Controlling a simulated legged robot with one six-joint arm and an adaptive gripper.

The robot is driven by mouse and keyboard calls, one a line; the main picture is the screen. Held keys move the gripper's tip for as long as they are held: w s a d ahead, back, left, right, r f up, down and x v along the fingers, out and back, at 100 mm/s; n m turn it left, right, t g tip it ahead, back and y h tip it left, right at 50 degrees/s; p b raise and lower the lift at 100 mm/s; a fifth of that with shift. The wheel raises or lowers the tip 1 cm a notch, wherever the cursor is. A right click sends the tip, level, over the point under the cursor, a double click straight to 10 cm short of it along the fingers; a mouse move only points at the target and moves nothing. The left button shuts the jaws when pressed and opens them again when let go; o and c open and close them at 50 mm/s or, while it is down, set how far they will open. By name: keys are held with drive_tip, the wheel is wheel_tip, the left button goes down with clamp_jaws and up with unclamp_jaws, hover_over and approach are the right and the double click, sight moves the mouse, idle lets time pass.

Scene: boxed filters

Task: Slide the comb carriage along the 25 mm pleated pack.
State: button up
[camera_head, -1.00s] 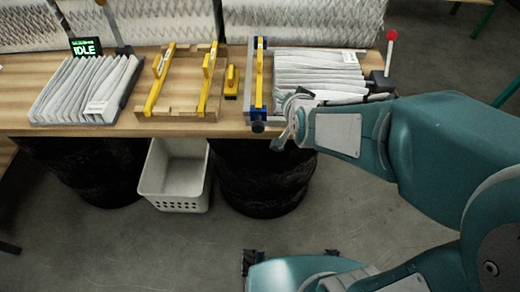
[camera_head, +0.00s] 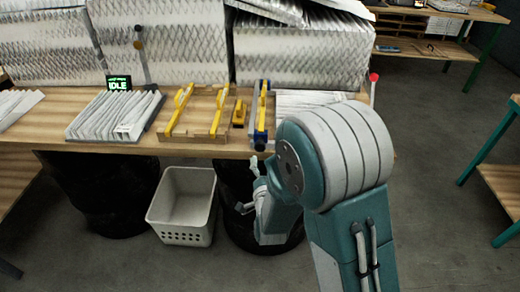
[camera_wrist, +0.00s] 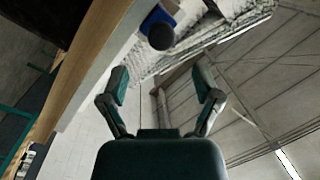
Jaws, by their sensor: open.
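The comb carriage (camera_head: 262,105), a yellow bar with a handle on a blue rail, stands on the bench at the left end of a white pleated pack (camera_head: 300,98). My arm hides most of this pack, and I cannot read its label. My gripper (camera_head: 246,188) is open and empty in front of the bench and below its top, apart from the carriage. In the wrist view my spread gripper fingers (camera_wrist: 161,84) have nothing between them. A blue part with a dark round knob (camera_wrist: 160,36) lies beyond them.
Another pleated pack (camera_head: 115,115) lies left, by an IDLE display (camera_head: 118,83). A wooden frame with yellow bars (camera_head: 190,133) and a small yellow block (camera_head: 239,113) lie between. A white basket (camera_head: 183,205) and dark bins stand below. A red knob (camera_head: 374,77) rises right.

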sight(261, 149)
drive_tip(key=w, duration=0.5)
drive_tip(key=w+a, duration=0.1)
drive_tip(key=w, duration=0.2)
clamp_jaws()
